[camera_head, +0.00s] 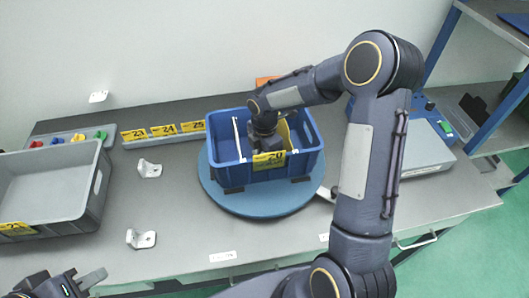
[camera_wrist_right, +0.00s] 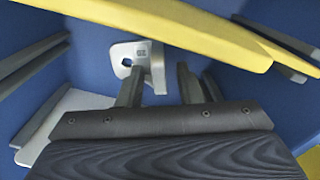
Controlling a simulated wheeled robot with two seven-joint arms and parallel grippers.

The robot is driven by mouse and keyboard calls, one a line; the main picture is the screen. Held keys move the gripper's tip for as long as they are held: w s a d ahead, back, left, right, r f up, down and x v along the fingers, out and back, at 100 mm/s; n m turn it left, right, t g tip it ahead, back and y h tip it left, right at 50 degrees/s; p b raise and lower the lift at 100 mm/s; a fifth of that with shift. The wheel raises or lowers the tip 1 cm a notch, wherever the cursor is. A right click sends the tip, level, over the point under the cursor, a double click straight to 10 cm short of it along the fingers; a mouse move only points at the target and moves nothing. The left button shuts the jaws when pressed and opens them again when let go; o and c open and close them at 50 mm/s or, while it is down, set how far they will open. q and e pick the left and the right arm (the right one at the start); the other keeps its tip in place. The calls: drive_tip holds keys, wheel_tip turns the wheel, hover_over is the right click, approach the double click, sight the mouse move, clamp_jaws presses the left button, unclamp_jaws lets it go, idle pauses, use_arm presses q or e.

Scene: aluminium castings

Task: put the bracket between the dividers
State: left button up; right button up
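The bracket (camera_wrist_right: 140,62), pale metal with a hole and a small marking, is inside the blue crate in the right wrist view. The crate (camera_head: 222,172) stands on a round blue turntable (camera_head: 212,192). A yellow divider (camera_wrist_right: 200,30) runs beside the bracket; the yellow divider also shows in the head view (camera_head: 284,131). My right gripper (camera_wrist_right: 160,88) is down in the crate with fingers apart, one on each side of the bracket's lower flange; a gap shows at the right finger. My left gripper (camera_head: 72,287) is open and empty at the lower left.
Loose brackets (camera_head: 149,168) and (camera_head: 141,239) lie on the grey table left of the turntable. A grey bin (camera_head: 45,185) stands at far left. Yellow number labels (camera_head: 164,130) line the back. A grey-topped device (camera_head: 420,150) is behind my right arm.

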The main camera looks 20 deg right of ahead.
drive_tip(key=shift+r, duration=0.1)
wheel_tip(320, 180, up, 6)
drive_tip(key=p, duration=0.5)
drive_tip(key=s+r+m+b, duration=0.1)
drive_tip(key=s+r+m, duration=0.3)
drive_tip(key=r, duration=0.7)
drive_tip(key=s+a+r+m+t+y, duration=0.1)
drive_tip(key=s+m+t+y, duration=0.1)
drive_tip(key=s+m, duration=0.7)
drive_tip(key=s+a+r+m+t+y, duration=0.1)
drive_tip(key=s+a+r+m+t, duration=0.1)
drive_tip(key=s+m, duration=0.6)
drive_tip(key=shift+s+a+r+m+t+y, duration=0.35)
drive_tip(key=shift+s+t, duration=0.45)
drive_tip(key=shift+s, duration=0.9)
drive_tip(key=shift+d+f, duration=0.15)
